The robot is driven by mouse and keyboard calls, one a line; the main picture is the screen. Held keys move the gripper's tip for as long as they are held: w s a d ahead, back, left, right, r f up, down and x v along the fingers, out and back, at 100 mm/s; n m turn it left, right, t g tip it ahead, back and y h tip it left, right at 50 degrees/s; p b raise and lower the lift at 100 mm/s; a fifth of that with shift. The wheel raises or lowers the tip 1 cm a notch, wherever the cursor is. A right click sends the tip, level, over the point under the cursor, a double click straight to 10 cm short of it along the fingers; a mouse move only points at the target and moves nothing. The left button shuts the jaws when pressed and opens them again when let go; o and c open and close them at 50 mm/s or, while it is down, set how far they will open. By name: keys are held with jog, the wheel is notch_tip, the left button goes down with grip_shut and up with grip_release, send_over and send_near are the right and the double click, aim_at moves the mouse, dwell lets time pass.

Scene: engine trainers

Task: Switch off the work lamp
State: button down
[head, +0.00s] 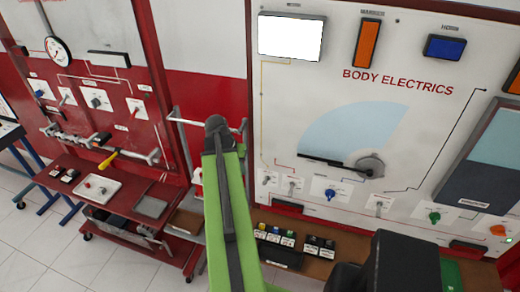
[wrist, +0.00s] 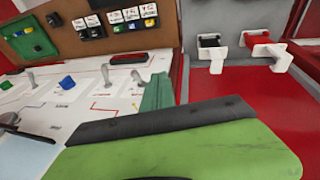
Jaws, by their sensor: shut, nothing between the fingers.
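A bright white lit panel (head: 291,36), apparently the lamp, is at the top left of the BODY ELECTRICS board (head: 285,110); the small label above it is unreadable. Two small toggle switches, a left one (head: 268,178) and a right one (head: 291,183), sit low on the board's left side. In the wrist view, upside down, they are the nearest toggle (wrist: 137,77) and another toggle (wrist: 115,58). My gripper (head: 217,125) is shut and empty, left of the board in the head view. The fingertips are mostly hidden behind my green arm.
A blue knob (head: 330,194), another toggle (head: 378,203) and a green knob (head: 434,217) continue the switch row. Small labelled blocks (head: 275,235) are on the brown ledge below. White brackets (wrist: 265,45) show in the wrist view. A red trainer (head: 160,90) stands left.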

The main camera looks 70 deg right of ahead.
aim_at(266, 182)
jog(key=s+d+r+m+p, duration=0.1)
jog(key=s+d+r, duration=0.1)
jog(key=s+r, duration=0.2)
jog(key=shift+d, duration=0.1)
jog(key=b+x, duration=0.9)
jog(key=x, duration=0.1)
jog(key=shift+s+r, duration=0.1)
